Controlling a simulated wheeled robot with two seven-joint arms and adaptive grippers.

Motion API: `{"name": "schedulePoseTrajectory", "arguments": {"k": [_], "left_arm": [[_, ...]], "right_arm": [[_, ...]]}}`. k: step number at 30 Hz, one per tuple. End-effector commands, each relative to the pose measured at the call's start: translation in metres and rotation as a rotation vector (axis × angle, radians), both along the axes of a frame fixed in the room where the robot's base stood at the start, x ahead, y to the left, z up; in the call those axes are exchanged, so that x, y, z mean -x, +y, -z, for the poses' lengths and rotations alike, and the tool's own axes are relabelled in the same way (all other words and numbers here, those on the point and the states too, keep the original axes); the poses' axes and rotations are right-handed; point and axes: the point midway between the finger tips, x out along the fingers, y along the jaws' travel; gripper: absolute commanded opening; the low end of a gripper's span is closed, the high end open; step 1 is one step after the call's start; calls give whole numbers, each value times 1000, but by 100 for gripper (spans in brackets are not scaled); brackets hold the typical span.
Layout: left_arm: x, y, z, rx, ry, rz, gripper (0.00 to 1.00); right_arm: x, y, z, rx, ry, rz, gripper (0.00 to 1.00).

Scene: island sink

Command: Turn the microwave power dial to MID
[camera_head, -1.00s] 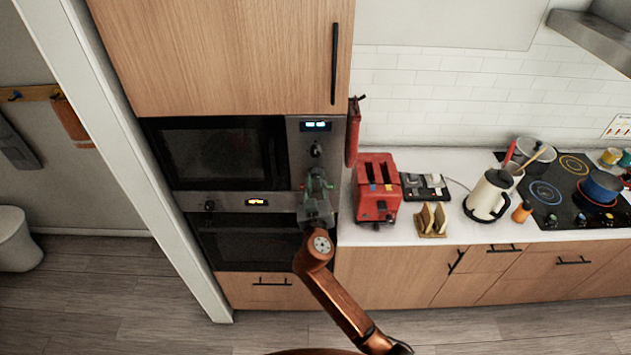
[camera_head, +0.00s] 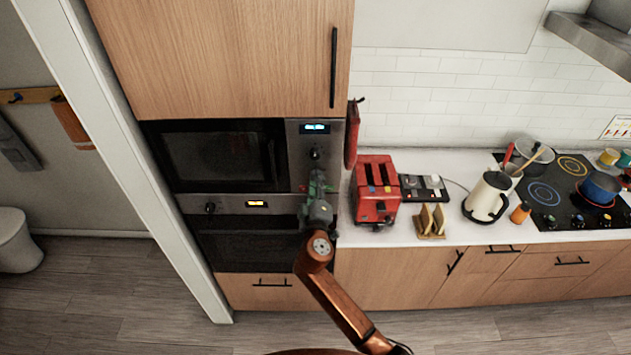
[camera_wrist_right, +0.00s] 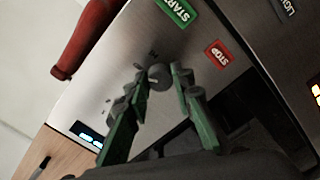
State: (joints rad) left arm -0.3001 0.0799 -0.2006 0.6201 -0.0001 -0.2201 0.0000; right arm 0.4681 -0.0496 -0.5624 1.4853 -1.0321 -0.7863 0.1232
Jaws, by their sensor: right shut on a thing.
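The microwave (camera_head: 220,155) is built into a tall wood cabinet, its control panel (camera_head: 297,141) at the right. A dark dial (camera_head: 316,153) shows on the panel above my right gripper (camera_head: 316,176). In the right wrist view, a grey round dial (camera_wrist_right: 160,76) sits between the green fingertips of my right gripper (camera_wrist_right: 160,80), which is shut on it. Small marks around this dial are too small to read. The gripper hides part of the panel in the head view. My left gripper is not in view.
A green START button (camera_wrist_right: 174,10) and a red STOP button (camera_wrist_right: 218,53) lie close to the fingers. An oven (camera_head: 250,240) is below the microwave.

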Motion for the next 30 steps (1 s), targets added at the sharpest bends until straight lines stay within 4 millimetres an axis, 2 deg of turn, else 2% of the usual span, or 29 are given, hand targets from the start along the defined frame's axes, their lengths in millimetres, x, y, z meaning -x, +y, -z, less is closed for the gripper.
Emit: {"name": "schedulePoseTrajectory", "arguments": {"k": [16, 17, 24, 30], "left_arm": [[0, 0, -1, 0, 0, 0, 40], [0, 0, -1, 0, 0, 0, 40], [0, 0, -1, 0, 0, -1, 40], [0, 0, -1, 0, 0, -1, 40]], "right_arm": [[0, 1, 1, 27, 1, -3, 0], [0, 1, 1, 27, 1, -3, 23], [0, 1, 1, 26, 0, -1, 39], [0, 0, 0, 26, 0, -1, 39]]}}
